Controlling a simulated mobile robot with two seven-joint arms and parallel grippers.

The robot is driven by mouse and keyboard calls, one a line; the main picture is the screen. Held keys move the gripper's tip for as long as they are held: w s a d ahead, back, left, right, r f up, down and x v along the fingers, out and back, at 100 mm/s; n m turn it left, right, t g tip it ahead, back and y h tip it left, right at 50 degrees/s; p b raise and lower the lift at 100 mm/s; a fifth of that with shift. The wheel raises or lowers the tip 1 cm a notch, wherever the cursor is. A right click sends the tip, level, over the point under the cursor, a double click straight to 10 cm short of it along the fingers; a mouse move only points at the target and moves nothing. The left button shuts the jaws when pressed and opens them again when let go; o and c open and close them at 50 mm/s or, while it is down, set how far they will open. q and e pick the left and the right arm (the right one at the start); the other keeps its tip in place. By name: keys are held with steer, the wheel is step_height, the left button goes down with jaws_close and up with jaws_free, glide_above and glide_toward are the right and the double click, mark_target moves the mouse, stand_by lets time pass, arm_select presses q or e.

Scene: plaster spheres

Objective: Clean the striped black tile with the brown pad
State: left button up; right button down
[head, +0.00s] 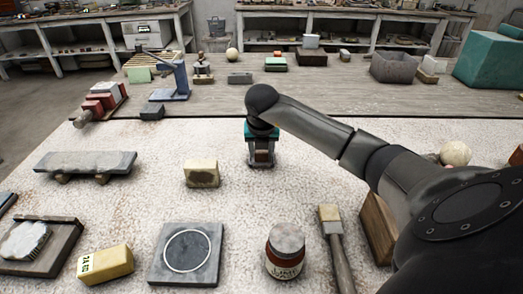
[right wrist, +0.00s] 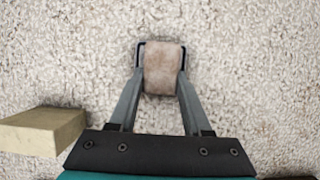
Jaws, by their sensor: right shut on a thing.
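My right gripper (head: 262,158) is over the pale speckled table, right of its middle. In the right wrist view its fingers (right wrist: 161,70) are shut on the brown pad (right wrist: 163,68), one on each side. The pad (head: 261,156) shows small between the fingers in the head view. A flat black tile (head: 166,271) lies at the front of the table, below and left of the gripper, clear of the pad. It bears a pale ring; I make out no stripes. My left gripper is not in view.
A yellow block (head: 201,173) stands left of the gripper. A grey slab (head: 85,163) rests on supports at left. A labelled yellow block (head: 105,263) is left of the tile; a lidded jar (head: 285,252) and a brush (head: 333,235) are to its right.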

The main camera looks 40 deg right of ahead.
stand_by(0.3)
steer(key=shift+r+p, duration=0.6)
steer(key=shift+r, duration=0.05)
steer(key=shift+r+p, duration=2.15)
steer(key=shift+r, duration=0.7)
